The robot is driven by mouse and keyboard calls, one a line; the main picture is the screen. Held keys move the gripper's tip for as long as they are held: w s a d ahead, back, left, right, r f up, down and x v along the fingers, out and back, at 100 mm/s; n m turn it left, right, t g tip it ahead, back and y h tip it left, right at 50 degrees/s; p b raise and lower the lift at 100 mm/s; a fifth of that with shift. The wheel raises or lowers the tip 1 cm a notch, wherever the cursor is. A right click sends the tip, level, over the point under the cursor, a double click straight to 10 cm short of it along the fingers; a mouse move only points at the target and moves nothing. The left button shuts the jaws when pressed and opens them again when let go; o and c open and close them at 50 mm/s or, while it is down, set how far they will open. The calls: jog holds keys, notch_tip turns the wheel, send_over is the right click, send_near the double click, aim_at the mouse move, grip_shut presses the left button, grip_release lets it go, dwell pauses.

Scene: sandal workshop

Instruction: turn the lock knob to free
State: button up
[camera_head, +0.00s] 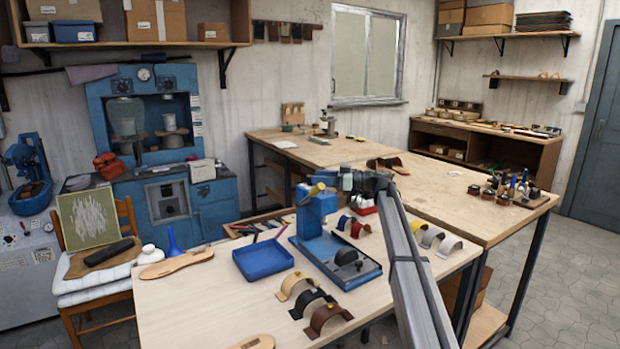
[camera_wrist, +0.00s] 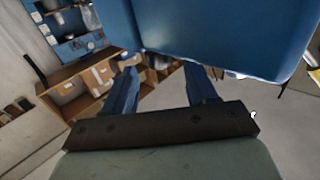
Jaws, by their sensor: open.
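A blue press-like machine (camera_head: 318,212) stands on the front table, with a blue base plate (camera_head: 340,277) that carries a dark rounded block (camera_head: 347,257). A small yellow part (camera_head: 316,189) shows at its top left. I cannot tell which part is the lock knob. My gripper (camera_head: 328,179) is at the top of the machine, reaching in from the right. In the wrist view my gripper (camera_wrist: 160,75) has its two blue fingers apart, with nothing seen between them. The machine's blue body (camera_wrist: 220,35) fills the upper part of that view, close to the fingers.
A blue tray (camera_head: 262,274) lies left of the machine. Several curved straps (camera_head: 327,317) stand in front, and more (camera_head: 440,243) stand to the right. A wooden sole (camera_head: 177,263) lies at the left.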

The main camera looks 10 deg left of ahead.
aim_at(310, 176)
jog(key=shift+a, duration=2.15)
jog(key=shift+c, duration=0.2)
jog(key=c, duration=0.9)
